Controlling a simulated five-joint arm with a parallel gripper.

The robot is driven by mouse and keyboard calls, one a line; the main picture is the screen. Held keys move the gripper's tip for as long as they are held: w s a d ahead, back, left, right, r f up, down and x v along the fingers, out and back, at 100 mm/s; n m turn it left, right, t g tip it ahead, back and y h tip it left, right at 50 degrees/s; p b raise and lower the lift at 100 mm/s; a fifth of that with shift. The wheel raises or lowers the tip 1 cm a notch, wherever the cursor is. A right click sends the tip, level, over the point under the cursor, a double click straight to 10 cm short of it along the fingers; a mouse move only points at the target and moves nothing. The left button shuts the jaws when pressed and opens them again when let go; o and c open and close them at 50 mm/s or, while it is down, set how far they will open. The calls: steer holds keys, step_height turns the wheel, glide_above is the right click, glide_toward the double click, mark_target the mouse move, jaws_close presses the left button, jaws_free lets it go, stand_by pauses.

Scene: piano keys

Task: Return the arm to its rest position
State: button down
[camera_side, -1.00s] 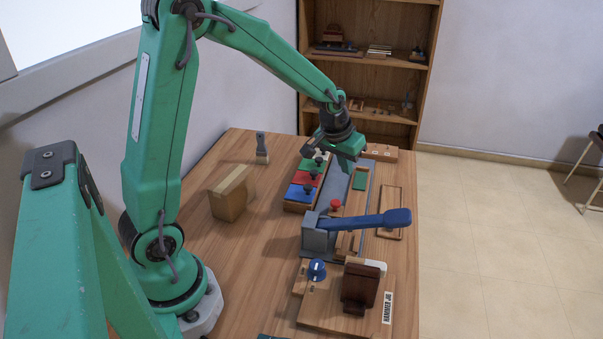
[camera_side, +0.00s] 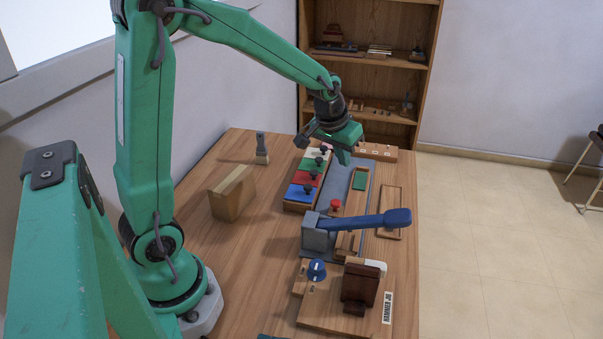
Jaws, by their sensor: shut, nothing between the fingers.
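My gripper (camera_side: 344,156) is shut and empty at the end of my raised green arm. It hangs above the far part of the wooden table, over the grey board and just right of the coloured piano keys (camera_side: 302,192). The keys are blue, red, green and a pale one at the far end, with dark knobs on them. The gripper appears apart from the keys, though its exact height over the board is hard to tell. The arm reaches out from its base at the table's left side.
A blue-handled lever (camera_side: 370,221) and a red knob (camera_side: 335,204) stand right of the keys. A cardboard box (camera_side: 231,193) and a grey upright tool (camera_side: 262,148) are to the left. A hammer board (camera_side: 330,315) is at the front. A shelf (camera_side: 375,80) stands behind the table.

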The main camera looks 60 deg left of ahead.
steer(key=s+d+r+m, duration=0.1)
steer(key=s+d+r, duration=0.1)
steer(key=s, duration=0.5)
steer(key=s+d+r+m+t, duration=0.1)
steer(key=s+d+r, duration=0.1)
steer(key=s+r, duration=0.2)
steer(key=s+d+r+m, duration=0.1)
steer(key=s+d+r, duration=0.2)
steer(key=s, duration=0.7)
steer(key=shift+h, duration=0.3)
